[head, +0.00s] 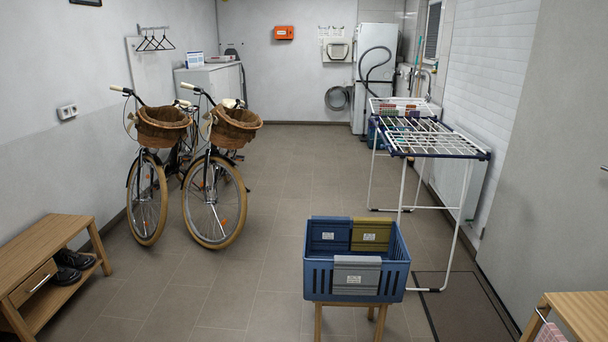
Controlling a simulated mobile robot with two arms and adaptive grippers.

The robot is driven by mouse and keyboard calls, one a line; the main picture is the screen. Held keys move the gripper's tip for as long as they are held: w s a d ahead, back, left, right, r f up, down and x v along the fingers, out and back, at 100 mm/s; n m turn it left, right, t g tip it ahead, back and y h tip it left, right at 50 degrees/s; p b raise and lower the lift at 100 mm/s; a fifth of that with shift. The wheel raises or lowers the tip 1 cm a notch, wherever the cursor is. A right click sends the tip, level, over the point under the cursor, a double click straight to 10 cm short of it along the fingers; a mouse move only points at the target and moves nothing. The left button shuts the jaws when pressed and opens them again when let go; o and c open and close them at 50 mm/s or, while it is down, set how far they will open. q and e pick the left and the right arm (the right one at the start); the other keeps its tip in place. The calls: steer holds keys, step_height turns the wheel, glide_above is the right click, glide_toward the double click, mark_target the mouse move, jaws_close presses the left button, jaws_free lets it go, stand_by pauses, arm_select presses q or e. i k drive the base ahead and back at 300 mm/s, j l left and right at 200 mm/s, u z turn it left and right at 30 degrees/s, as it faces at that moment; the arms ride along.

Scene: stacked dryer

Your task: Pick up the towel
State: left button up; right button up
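A pink checked cloth (550,332), which may be the towel, hangs at the side of a wooden table at the bottom right, partly cut off by the picture's edge. Some small coloured cloth-like items (404,112) show at the far end of the drying rack, too small to tell apart. Neither of my grippers is in the head view.
A blue crate (318,276) with blue, yellow and grey labelled items stands on a small wooden stool in front. The white drying rack (440,137) stands right of centre. Two bicycles (215,195) and a wooden bench (45,245) are left. The middle floor is clear.

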mark_target(329, 233)
steer(key=i+z, duration=0.1)
steer(key=i, duration=0.9)
steer(key=i+j, duration=0.2)
steer(key=i, duration=0.85)
steer(key=l+z, duration=0.05)
